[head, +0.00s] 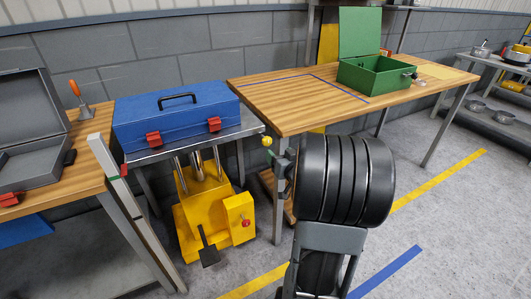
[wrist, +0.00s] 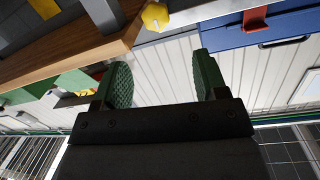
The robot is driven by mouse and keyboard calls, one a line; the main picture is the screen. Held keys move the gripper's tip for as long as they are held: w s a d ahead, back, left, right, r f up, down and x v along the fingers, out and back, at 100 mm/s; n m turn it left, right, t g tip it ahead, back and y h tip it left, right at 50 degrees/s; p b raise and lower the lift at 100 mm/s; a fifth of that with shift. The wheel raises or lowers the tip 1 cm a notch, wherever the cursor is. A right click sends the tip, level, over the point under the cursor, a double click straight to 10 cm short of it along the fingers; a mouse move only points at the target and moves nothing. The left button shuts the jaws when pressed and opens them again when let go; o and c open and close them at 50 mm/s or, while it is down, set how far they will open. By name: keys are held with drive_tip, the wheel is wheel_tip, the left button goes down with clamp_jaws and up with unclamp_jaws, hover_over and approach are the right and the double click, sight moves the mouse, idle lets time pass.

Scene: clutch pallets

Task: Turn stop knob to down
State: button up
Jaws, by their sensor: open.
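A small yellow knob (head: 267,141) sits by the left front corner of the wooden bench, in the gap between the bench and the blue toolbox. In the wrist view the yellow knob (wrist: 155,16) is at the top, beyond the fingertips and roughly between their lines, at a grey metal edge. Which way it is turned is too small to tell. My gripper (wrist: 162,72) is open, with its two green pads apart and nothing between them. In the head view my black arm hides most of the gripper near the bench corner.
A blue toolbox (head: 175,118) with red latches sits on the lift table left of the knob. The yellow lift base (head: 205,215) has a small red control (head: 246,222). The wooden bench (head: 300,100) holds an open green box (head: 375,78).

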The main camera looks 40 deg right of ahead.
sight(268, 143)
drive_tip(key=shift+t+y, duration=0.3)
drive_tip(key=shift+t, duration=0.5)
drive_tip(key=w+d, duration=0.1)
drive_tip(key=w, duration=0.3)
drive_tip(key=w+d+f+b, duration=0.1)
drive_tip(key=w, duration=0.3)
drive_tip(key=w+d+b, duration=0.1)
drive_tip(key=w, duration=0.3)
drive_tip(key=shift+w+f, duration=0.25)
drive_tip(key=shift+f, duration=0.15)
drive_tip(key=shift+c, duration=0.5)
drive_tip(key=c, duration=0.8)
